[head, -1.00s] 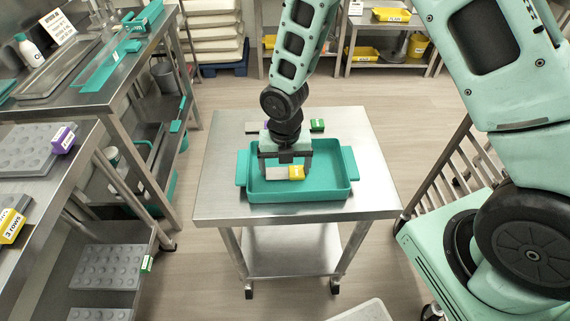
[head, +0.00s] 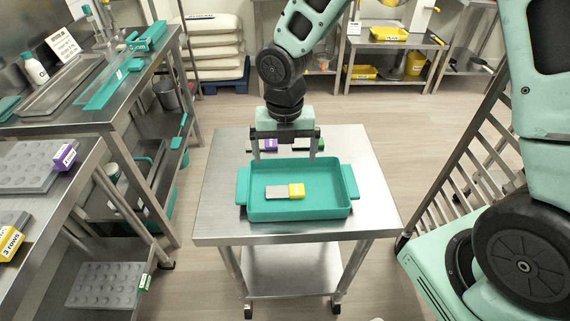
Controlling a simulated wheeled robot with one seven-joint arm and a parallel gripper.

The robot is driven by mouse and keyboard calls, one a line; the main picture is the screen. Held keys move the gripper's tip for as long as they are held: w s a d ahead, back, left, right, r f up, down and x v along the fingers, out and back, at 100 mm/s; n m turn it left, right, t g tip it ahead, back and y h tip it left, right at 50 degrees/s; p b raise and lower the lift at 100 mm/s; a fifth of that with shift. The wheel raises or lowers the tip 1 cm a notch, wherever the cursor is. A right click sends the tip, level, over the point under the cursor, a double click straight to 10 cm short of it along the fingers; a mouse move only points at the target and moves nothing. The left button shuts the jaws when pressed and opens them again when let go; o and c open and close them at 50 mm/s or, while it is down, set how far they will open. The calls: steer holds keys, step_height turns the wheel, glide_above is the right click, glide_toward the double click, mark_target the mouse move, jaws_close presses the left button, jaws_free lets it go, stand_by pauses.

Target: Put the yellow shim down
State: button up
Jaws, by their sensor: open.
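The yellow shim (head: 297,190), a flat piece with a grey part (head: 276,191) and a yellow end, lies on the floor of the teal tray (head: 300,214). The tray stands on the small steel table (head: 220,215). My gripper (head: 285,155) is open and empty, raised above the far side of the tray, apart from the shim. A purple-ended piece (head: 270,145) and a green-ended piece (head: 321,144) lie on the table behind the tray, partly hidden by my gripper.
Left benches hold grey moulds (head: 25,178) with a purple tag (head: 65,157) and a yellow "3 rows" tag (head: 10,242). A slatted steel rack (head: 470,165) stands to the right. The table top is clear left and right of the tray.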

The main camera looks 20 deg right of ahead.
steer(key=s+a+r+m, duration=0.1)
steer(key=s+r+m, duration=0.4)
steer(key=s+m, duration=0.5)
steer(key=s+a+r+m, duration=0.2)
steer(key=s+r+m, duration=0.4)
steer(key=s+m, duration=0.5)
steer(key=shift+m+y, duration=0.3)
steer(key=shift+m, duration=1.6)
